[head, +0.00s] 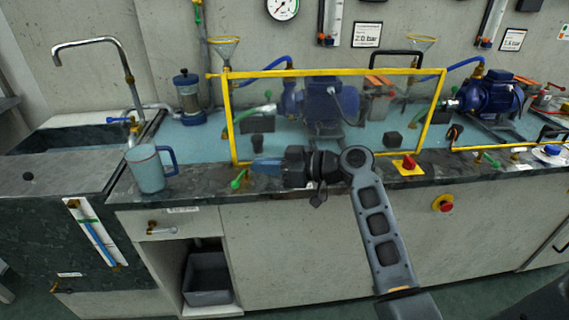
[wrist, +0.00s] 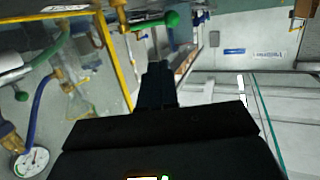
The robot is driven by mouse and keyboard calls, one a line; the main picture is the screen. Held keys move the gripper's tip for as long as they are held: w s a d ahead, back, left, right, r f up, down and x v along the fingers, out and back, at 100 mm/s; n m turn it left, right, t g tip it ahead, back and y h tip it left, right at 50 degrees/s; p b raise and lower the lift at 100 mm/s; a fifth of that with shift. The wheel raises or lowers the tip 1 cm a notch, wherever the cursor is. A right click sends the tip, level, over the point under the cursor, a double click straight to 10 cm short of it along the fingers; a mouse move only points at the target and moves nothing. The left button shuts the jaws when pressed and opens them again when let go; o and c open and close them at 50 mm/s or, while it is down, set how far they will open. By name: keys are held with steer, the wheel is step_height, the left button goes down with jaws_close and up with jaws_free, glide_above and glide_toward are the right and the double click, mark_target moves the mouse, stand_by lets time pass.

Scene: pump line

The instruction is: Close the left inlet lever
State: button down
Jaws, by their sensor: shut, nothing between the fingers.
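A green-handled lever (head: 238,180) sits at the front left of the counter, just below the yellow frame's lower left corner. It looks like the left inlet lever, but no readable label confirms this. A green knob on a brass fitting (wrist: 172,18) shows at the top of the wrist view and appears to be the same lever. My gripper (head: 262,167) is shut and empty, pointing left, close to the right of the lever. In the wrist view its dark fingers (wrist: 156,86) are together, apart from the knob. The lever's exact angle is hard to tell.
A yellow-framed clear panel (head: 335,72) stands before a blue pump (head: 330,100). A blue mug (head: 148,170) stands on the counter to the left, near the sink tap (head: 95,42). A red knob on a yellow base (head: 409,164) lies right of my arm.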

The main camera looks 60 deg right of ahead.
mark_target(240, 177)
steer(key=shift+w+a+f, duration=0.25)
steer(key=shift+w+f, duration=0.6)
steer(key=shift+f, duration=0.05)
steer(key=shift+w+a+f, duration=0.25)
steer(key=shift+w+f, duration=0.6)
steer(key=shift+f, duration=0.05)
